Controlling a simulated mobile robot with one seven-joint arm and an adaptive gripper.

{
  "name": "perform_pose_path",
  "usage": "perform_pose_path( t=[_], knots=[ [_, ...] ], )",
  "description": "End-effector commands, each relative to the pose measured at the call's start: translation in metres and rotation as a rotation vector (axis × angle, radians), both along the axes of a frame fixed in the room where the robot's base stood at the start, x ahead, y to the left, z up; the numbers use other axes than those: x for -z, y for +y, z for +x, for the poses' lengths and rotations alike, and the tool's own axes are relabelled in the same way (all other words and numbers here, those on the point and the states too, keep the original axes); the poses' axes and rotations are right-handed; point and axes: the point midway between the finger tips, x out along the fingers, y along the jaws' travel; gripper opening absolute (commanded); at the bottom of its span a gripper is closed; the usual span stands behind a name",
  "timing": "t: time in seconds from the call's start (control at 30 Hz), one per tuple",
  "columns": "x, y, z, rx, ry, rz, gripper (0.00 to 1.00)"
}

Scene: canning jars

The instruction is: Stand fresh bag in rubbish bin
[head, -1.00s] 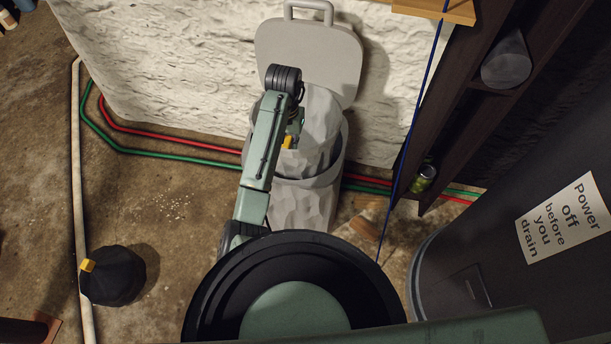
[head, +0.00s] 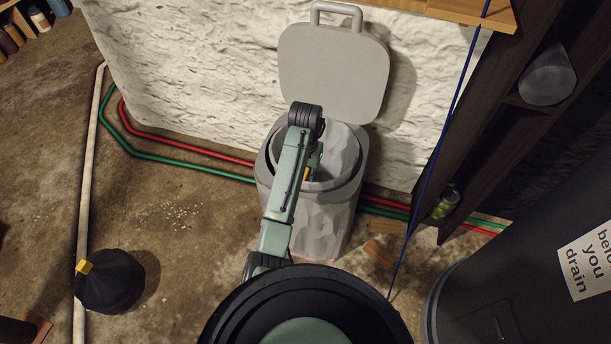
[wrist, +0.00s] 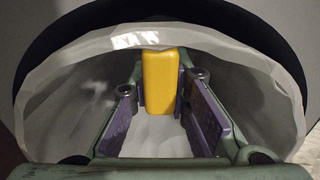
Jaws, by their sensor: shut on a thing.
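The grey rubbish bin (head: 312,220) stands against the white wall with its lid (head: 333,75) tipped up and back. The pale fresh bag (head: 342,160) sits inside the bin, its open rim showing within the bin's mouth; the wrist view shows its pale wall (wrist: 60,95) curving round my gripper. My gripper (wrist: 160,105) reaches down into the bin and is shut on the bag's yellow tab (wrist: 160,80), between its purple pads. In the head view the tab shows as a small yellow spot beside my arm. The bag's bottom is hidden.
A dark tied bag (head: 112,282) with a yellow tab lies on the floor at left. Red and green hoses run along the wall behind the bin. A blue cord (head: 437,150) hangs at right, near a dark shelf (head: 480,120) and a large dark drum (head: 510,290).

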Motion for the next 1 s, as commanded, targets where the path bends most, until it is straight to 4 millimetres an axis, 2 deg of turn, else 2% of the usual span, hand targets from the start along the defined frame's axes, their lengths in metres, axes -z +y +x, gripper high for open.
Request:
perform_pose_path(
  t=[0.53,0.57,0.6,0.83,1.0],
  knots=[
    [0.012,0.0,0.0,0.001,0.0,0.0,0.0],
    [0.012,0.0,0.0,0.001,0.001,0.0,0.18],
    [0.012,0.0,0.0,0.001,0.001,0.0,0.21],
    [0.012,0.0,0.0,0.0,0.0,0.0,0.36],
    [0.012,0.0,0.0,0.0,0.0,0.0,0.37]
  ],
)
